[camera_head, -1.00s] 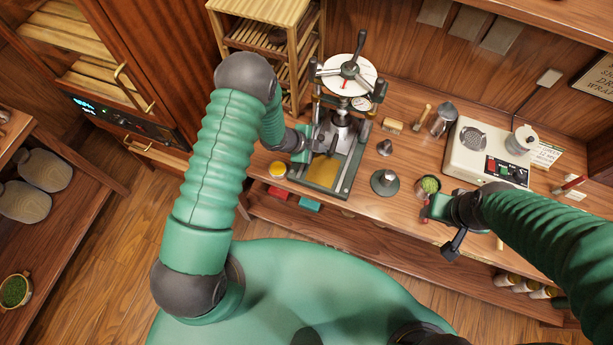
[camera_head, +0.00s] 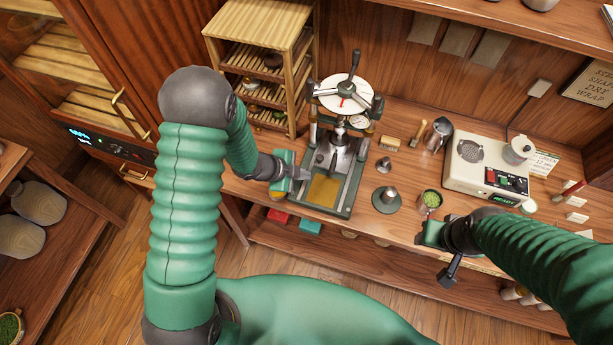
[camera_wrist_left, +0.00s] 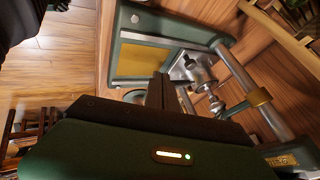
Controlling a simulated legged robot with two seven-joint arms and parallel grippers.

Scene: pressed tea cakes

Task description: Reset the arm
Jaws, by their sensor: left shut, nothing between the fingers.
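My left gripper (camera_head: 298,176) is at the left side of the press (camera_head: 345,100), its fingertips close to the left edge of the press base. It is shut and empty. In the left wrist view its dark fingers (camera_wrist_left: 161,92) are together, in front of the press base (camera_wrist_left: 125,62) with its yellow plate. I cannot tell whether the fingers touch the press. My right gripper (camera_head: 428,236) hangs at the front edge of the counter, below the cup of green leaves (camera_head: 430,200); its fingers are not clear.
A slatted wooden rack (camera_head: 262,50) stands behind the left gripper. A round metal weight (camera_head: 386,199) is right of the press.

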